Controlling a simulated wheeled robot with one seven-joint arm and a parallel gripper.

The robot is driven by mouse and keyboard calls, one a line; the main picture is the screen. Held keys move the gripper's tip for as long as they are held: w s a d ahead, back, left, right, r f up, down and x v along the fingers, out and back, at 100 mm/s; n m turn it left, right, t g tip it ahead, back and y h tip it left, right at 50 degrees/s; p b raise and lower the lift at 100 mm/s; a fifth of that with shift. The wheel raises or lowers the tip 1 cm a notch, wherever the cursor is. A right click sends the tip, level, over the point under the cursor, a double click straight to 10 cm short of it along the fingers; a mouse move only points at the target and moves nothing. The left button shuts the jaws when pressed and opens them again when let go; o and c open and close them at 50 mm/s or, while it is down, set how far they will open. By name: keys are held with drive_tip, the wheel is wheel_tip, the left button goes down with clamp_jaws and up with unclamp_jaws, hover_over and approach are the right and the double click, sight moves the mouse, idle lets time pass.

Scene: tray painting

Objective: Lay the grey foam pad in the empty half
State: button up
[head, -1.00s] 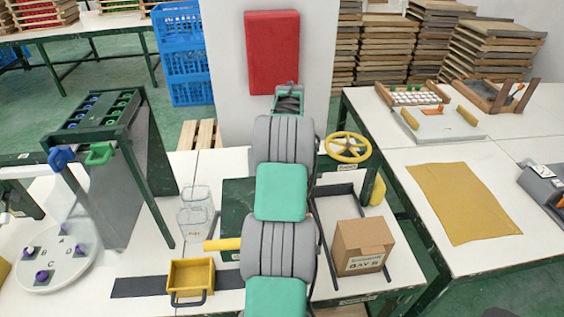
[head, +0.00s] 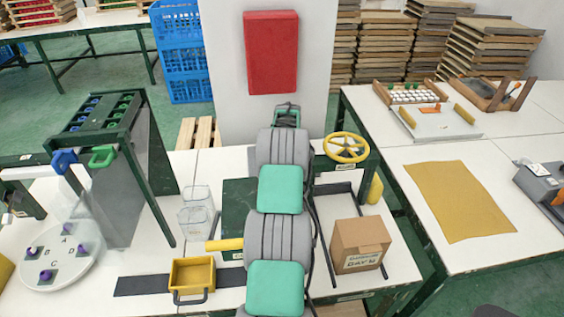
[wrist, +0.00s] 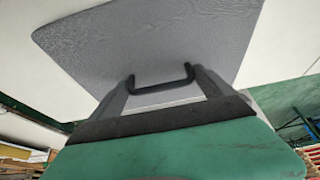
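A grey, textured flat sheet with rounded corners, which looks like the grey foam pad (wrist: 190,35), fills the upper middle of the wrist view. A black U-shaped handle (wrist: 163,88) stands on its near side. My gripper (wrist: 162,78) has one finger at each end of this handle and appears shut on it, with the fingers spread the handle's length apart. In the head view my arm hides the gripper and the pad. I cannot tell which place is the empty half.
A mustard sheet (head: 462,202) lies on the right table, with a pale tray (head: 440,124) behind it. A cardboard box (head: 360,245), a yellow bin (head: 192,276) and clear containers (head: 196,212) stand on the near table. A yellow handwheel (head: 346,147) sits right of my arm.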

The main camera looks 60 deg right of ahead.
drive_tip(key=c, duration=1.3)
